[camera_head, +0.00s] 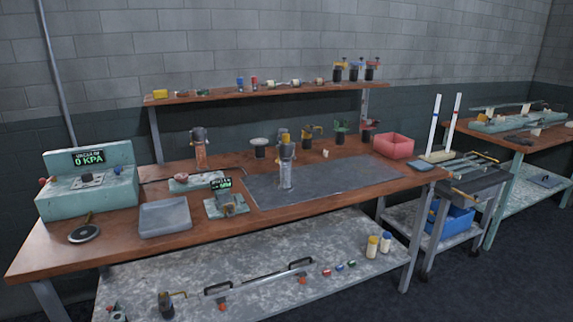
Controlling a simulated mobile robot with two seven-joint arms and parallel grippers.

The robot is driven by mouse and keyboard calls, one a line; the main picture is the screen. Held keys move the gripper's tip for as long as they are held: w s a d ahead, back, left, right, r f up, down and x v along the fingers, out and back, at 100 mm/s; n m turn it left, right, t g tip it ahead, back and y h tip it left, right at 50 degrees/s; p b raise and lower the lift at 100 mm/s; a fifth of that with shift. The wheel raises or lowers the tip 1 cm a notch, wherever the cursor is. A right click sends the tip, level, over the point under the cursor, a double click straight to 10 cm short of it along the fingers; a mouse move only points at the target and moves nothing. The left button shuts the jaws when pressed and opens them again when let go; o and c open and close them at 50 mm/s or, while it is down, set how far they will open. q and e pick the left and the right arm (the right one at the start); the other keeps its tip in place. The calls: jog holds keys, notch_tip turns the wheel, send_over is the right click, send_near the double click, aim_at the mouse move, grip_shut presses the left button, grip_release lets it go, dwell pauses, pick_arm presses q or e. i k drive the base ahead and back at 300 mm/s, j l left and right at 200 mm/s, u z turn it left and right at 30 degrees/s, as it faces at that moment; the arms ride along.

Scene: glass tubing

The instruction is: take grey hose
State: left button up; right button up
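No grey hose can be made out for certain. A long grey tube-like piece (258,279) lies on the mottled lower shelf (330,245) between two dark bracket-like parts; it is too small to tell whether it is a hose. A thin dark line (150,181) runs along the back left of the wooden bench top (115,232), and its nature is also unclear. Neither of my grippers is in view.
A green gauge box (55,204) reads 0 KPA at left. A cart (470,185) stands right. The mat's right half is clear.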

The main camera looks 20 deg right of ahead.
aim_at(285, 149)
jog(key=i+l, duration=0.2)
jog(key=l, duration=0.15)
jog(key=i+l+u, duration=0.15)
jog(key=l, duration=0.2)
jog(key=i+l, duration=0.2)
jog(key=l, duration=0.15)
jog(key=i+l+u, duration=0.15)
jog(key=l, duration=0.25)
